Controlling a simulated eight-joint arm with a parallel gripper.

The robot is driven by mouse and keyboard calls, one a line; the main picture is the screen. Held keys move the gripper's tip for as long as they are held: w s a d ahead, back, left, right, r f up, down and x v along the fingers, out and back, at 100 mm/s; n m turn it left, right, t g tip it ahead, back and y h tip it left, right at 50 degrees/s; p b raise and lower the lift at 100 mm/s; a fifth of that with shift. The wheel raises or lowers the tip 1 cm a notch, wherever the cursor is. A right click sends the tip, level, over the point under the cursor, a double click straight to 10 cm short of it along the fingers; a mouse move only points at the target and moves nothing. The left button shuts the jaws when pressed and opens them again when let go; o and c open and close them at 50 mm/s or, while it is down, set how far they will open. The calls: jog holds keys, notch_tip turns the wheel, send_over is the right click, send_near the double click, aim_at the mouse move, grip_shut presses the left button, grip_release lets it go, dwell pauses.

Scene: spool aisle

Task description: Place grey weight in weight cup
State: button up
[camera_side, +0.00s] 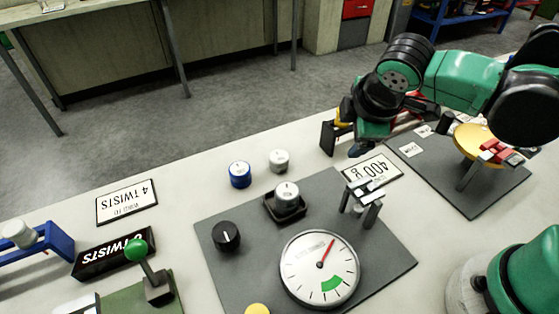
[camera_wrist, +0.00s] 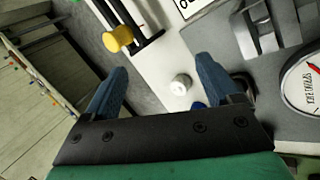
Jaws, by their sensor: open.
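A pale grey weight (camera_side: 279,160) stands upright on the white table, behind a dark square holder. In the wrist view the weight (camera_wrist: 181,84) shows beyond and between my fingers, nearer the right one, not held. The dark square holder (camera_side: 270,207), which looks like the weight cup, has a pale round piece (camera_side: 287,193) in it; I cannot tell whether that is another weight. My gripper (camera_side: 358,149) is open and empty, to the right of the grey weight and apart from it. In the wrist view its fingers (camera_wrist: 160,65) are spread wide.
A blue weight (camera_side: 240,176) stands left of the grey one. A grey panel (camera_side: 387,258) carries a black knob (camera_side: 226,236), a dial (camera_side: 319,268) and a small metal stand (camera_side: 362,200). A 400 g card (camera_side: 373,171) lies near my gripper. A black frame with a yellow knob (camera_wrist: 118,39) is close by.

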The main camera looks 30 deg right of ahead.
jog(key=s+d+r+m+t+y, duration=0.1)
jog(key=d+m, duration=0.5)
jog(key=m, duration=0.6)
jog(key=shift+s+r+t+y, duration=0.4)
jog(key=shift+s+r+y, duration=0.25)
jog(key=shift+s+y, duration=0.45)
